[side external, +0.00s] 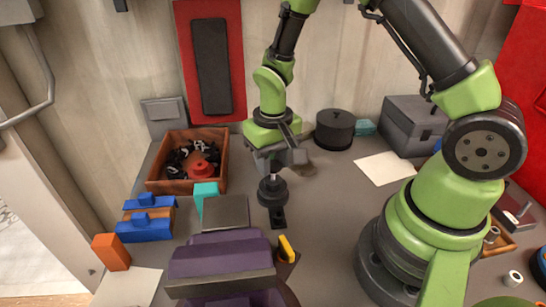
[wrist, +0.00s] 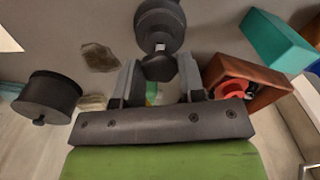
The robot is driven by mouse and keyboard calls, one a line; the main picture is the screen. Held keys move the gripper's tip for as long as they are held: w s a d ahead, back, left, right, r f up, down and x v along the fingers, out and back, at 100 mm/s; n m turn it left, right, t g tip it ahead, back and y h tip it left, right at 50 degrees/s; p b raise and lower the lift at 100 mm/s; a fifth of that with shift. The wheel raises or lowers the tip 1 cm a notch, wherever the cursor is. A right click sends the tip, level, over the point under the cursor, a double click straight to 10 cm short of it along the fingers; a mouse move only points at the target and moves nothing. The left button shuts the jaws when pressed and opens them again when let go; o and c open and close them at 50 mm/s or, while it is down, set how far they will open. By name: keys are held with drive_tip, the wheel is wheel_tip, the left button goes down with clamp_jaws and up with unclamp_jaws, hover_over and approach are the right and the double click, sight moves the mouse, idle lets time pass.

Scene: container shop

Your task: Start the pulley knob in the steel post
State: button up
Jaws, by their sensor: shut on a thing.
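My gripper (side external: 270,172) points down over the grey bench, and it also shows in the wrist view (wrist: 160,82). Its jaws are shut on a dark, faceted knob (wrist: 160,68), taken as the pulley knob. A short bright metal piece (wrist: 160,48), perhaps the steel post, shows just beyond the knob. Beyond that is a dark, round, stepped body (wrist: 160,18), seen directly below the jaws in the side view (side external: 272,191). The parts look in line and upright. I cannot tell whether knob and post touch or whether any thread is engaged.
A wooden bin (side external: 157,187) with black parts and a red spool stands left. A teal block (side external: 205,192), grey plate (side external: 225,212) and purple vise-like body (side external: 220,250) are close by. A black lidded pot (side external: 335,130) and brown lump (wrist: 100,57) lie behind.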

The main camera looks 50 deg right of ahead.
drive_tip(key=shift+f, duration=0.95)
drive_tip(key=m, duration=0.3)
drive_tip(key=shift+m, duration=0.3)
drive_tip(key=m, duration=0.4)
drive_tip(key=shift+m, duration=0.3)
drive_tip(key=m, duration=0.7)
drive_tip(key=shift+m, duration=0.4)
drive_tip(key=o, duration=1)
drive_tip(key=shift+r, duration=0.1)
